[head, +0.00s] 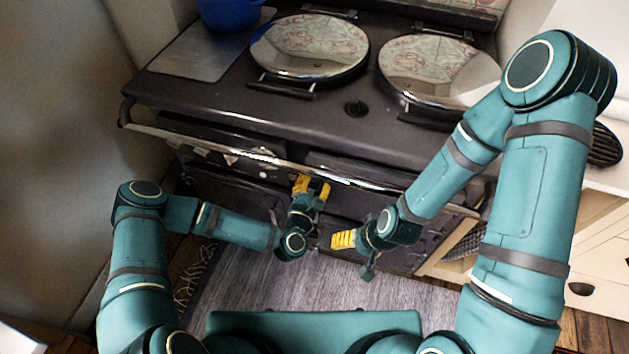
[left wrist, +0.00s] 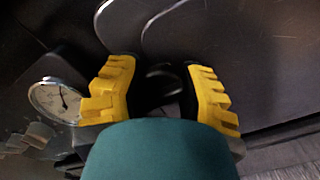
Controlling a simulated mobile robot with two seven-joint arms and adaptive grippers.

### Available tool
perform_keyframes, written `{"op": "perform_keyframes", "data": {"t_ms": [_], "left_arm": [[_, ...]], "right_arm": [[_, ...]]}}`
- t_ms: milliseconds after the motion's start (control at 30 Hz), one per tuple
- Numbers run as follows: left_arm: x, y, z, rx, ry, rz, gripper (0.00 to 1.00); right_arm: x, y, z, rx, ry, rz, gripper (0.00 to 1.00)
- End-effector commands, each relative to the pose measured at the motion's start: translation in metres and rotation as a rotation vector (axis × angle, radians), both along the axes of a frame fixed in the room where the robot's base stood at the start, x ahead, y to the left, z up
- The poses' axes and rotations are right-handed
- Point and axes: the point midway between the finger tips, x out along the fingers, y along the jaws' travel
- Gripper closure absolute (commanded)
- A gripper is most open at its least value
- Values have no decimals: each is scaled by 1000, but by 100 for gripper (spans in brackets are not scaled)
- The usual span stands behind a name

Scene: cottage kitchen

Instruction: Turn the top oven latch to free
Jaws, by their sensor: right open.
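The dark range cooker (head: 330,125) fills the back of the head view, with oven doors on its front. My left gripper (head: 311,186) is at the cooker front, below the chrome rail. In the left wrist view its two yellow fingers (left wrist: 161,80) stand apart, open. A small dark rounded piece (left wrist: 161,72), which looks like the oven latch, lies between the fingertips with gaps on both sides. Its lower part is hidden and its turn angle is unclear. My right gripper (head: 343,240) is open and empty, lower and to the right, in front of the cooker.
A chrome rail (head: 240,150) runs along the cooker front above my left gripper. A round dial (left wrist: 55,100) sits left of the fingers. Two round hob lids (head: 310,47) and a blue pot (head: 228,13) are on top. A grey rug (head: 300,290) covers the floor.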

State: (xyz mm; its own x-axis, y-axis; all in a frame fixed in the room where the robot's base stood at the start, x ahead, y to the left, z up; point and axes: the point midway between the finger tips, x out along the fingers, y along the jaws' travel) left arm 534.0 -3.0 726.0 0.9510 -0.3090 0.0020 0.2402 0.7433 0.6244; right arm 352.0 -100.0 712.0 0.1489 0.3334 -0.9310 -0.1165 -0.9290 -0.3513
Motion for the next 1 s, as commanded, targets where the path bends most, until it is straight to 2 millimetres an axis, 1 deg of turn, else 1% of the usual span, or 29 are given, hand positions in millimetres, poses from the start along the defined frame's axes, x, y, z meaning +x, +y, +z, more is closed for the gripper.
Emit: {"op": "perform_keyframes", "data": {"t_ms": [633, 1000], "left_arm": [[0, -1, -1, 16, -1, -2, 100], [0, 0, -1, 57, -15, -1, 100]], "right_arm": [[0, 0, 0, 0, 0, 0, 27], [0, 0, 0, 0, 0, 0, 27]]}}
